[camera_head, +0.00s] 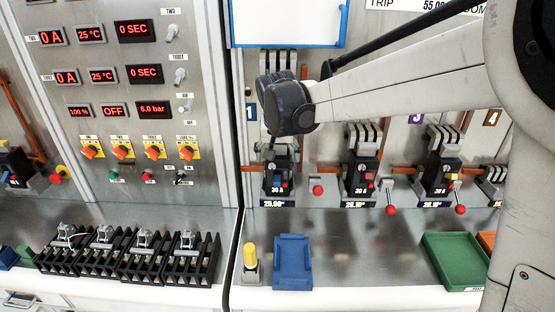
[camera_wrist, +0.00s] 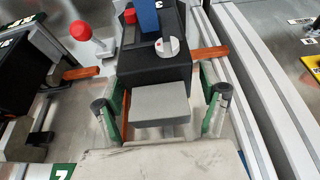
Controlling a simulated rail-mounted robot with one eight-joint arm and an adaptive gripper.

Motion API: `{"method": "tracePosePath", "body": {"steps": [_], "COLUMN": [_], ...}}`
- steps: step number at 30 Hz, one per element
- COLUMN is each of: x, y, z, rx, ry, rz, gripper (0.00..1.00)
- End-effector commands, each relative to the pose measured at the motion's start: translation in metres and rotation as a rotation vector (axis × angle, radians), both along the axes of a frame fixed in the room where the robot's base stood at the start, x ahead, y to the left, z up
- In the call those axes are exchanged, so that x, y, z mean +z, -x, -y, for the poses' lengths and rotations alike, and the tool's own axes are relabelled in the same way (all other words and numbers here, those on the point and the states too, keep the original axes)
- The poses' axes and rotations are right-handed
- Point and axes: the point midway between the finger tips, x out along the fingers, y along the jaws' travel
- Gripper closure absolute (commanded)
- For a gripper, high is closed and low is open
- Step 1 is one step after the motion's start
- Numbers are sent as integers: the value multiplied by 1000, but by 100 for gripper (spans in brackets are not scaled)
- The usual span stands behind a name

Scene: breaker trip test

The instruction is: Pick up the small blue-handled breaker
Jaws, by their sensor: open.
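My gripper (camera_wrist: 163,100) is open, with one finger on each side of the grey block. Visible gaps lie between the fingers and the block. In the head view my dark wrist hides the breaker's upper part and most of the gripper.
On the bench are a blue holder (camera_head: 293,262), a yellow-topped post (camera_head: 250,258) and a green tray (camera_head: 455,268).

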Motion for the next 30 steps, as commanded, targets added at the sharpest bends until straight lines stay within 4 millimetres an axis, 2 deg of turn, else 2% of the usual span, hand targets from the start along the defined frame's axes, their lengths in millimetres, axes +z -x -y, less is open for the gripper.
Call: {"method": "tracePosePath", "body": {"steps": [3, 19, 30], "x": [0, 0, 7], "y": [0, 0, 0], "z": [0, 0, 0], "rx": [0, 0, 0], "ry": [0, 0, 0], "rz": [0, 0, 0], "gripper": [27, 97, 97]}}
